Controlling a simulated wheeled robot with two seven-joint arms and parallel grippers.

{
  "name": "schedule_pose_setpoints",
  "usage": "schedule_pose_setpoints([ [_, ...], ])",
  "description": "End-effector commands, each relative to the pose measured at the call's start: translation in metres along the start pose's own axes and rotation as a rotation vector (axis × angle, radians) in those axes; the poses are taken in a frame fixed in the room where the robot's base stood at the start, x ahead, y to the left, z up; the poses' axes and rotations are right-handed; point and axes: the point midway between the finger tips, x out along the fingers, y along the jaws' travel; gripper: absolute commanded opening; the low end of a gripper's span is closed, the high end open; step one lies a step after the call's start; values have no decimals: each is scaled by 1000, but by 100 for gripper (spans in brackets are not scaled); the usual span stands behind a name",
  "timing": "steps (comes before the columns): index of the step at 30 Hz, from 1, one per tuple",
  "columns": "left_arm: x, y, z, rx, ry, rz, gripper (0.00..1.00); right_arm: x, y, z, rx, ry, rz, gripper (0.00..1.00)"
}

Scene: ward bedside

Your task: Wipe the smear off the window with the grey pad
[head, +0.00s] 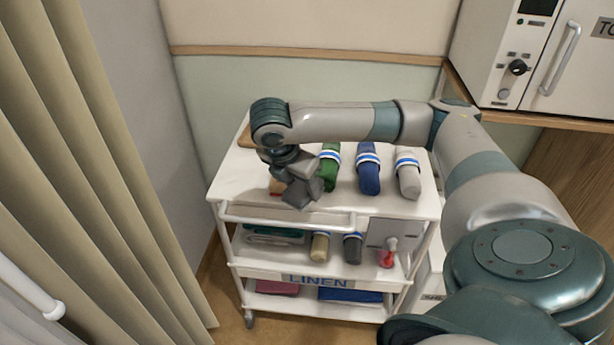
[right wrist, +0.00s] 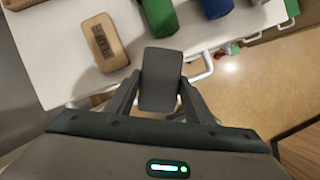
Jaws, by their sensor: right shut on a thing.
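My right gripper (head: 296,182) is over the front left part of the trolley top (head: 233,183). In the right wrist view its two fingers (right wrist: 161,98) are shut on a dark grey pad (right wrist: 161,75), which sticks out beyond the fingertips. In the head view the pad (head: 302,194) is partly mixed with the grey fingers, and I cannot tell whether it touches the trolley. My left gripper is not in view. No window and no smear show in either view.
Green (head: 330,165), blue (head: 368,168) and light grey (head: 407,173) rolls lie on the trolley top. A tan lettered block (right wrist: 104,43) lies near the gripper. Lower shelves hold more items. A curtain (head: 95,170) hangs left; a white cabinet (head: 510,60) stands back right.

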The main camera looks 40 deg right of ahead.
Motion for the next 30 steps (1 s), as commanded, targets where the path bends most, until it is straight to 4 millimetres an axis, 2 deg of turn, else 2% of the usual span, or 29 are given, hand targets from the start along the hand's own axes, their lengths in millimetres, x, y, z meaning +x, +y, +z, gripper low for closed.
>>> schedule_pose_setpoints([
  [5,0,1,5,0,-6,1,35,6,1,-24,133,3,-55,30],
  [14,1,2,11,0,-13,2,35,21,-4,-80,515,-3,-209,30],
  [30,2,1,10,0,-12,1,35,37,-32,-201,1312,-4,-530,30],
])
